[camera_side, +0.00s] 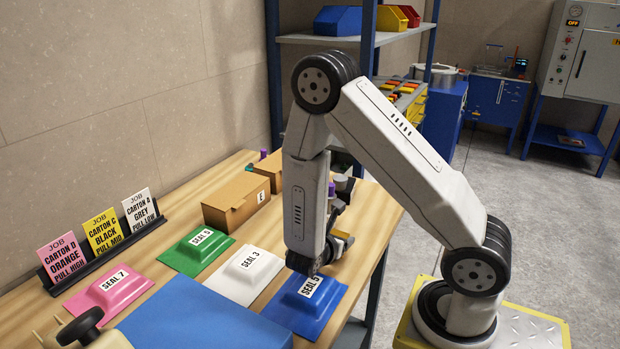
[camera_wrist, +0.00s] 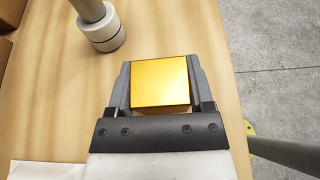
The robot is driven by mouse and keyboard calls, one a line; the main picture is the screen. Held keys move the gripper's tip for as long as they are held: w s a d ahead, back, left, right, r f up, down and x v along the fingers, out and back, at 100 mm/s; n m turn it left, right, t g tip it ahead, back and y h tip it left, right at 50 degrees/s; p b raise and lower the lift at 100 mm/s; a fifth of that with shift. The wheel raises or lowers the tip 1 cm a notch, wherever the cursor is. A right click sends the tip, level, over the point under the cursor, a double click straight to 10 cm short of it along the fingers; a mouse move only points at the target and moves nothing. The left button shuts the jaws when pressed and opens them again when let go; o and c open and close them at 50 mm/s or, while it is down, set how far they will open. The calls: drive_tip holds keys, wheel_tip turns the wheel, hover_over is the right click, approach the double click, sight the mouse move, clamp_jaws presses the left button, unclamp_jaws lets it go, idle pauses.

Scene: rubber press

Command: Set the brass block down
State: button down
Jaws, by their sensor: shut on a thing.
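The brass block (camera_wrist: 160,82) is a shiny gold square-faced piece between the two grey fingers of my gripper (camera_wrist: 159,65) in the wrist view. My gripper is shut on it, with a finger against its left and right sides. The wooden bench top (camera_wrist: 60,110) lies beneath and around it. In the side view my gripper (camera_side: 340,240) is low over the bench's right edge, partly hidden behind my forearm. I cannot tell from these views whether the block touches the wood.
A grey cylindrical post (camera_wrist: 103,28) stands just beyond the block to the left. Colored seal pads, such as the blue one (camera_side: 328,313), lie on the bench, with a carton (camera_side: 236,199) behind. Bare wood surrounds the gripper; the floor (camera_wrist: 270,50) drops away at right.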

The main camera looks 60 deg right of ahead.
drive_tip(key=shift+f, duration=0.8)
drive_tip(key=shift+f, duration=0.1)
unclamp_jaws()
drive_tip(key=shift+a+r, duration=0.15)
drive_tip(key=shift+r, duration=0.05)
drive_tip(key=shift+v, duration=5.85)
drive_tip(key=shift+f, duration=0.1)
